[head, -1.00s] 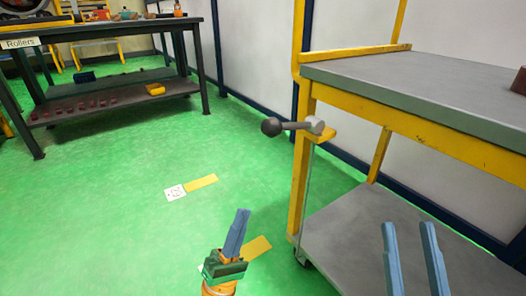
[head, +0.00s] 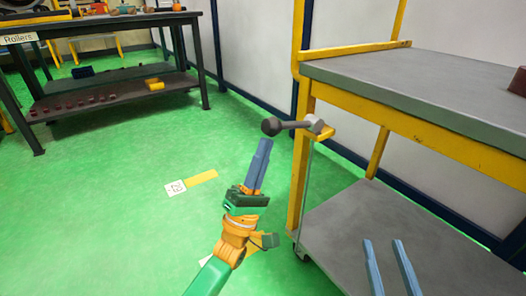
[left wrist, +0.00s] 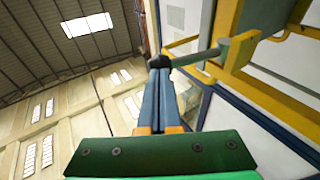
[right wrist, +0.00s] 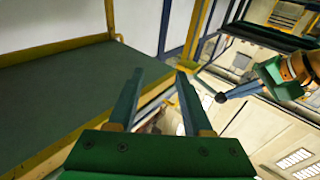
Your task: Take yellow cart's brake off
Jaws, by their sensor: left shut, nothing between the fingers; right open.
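The yellow cart (head: 430,133) stands at the right with grey shelves. Its brake lever (head: 296,125) has a dark round knob (head: 270,127) and sticks out to the left from the cart's near corner. The lever also shows in the left wrist view (left wrist: 197,58). My left gripper (head: 266,141) is shut and empty, its fingertips pointing up just below the knob. In the left wrist view the fingers (left wrist: 160,64) overlap the lever's end; I cannot tell whether they touch. My right gripper (head: 382,242) is open and empty in front of the cart's lower shelf.
A dark workbench (head: 110,25) with a "Rollers" label stands at the back left, with small parts on its lower shelf. A dark red object (head: 518,81) sits on the cart's top. The green floor left of the cart is clear, apart from flat yellow and white markings.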

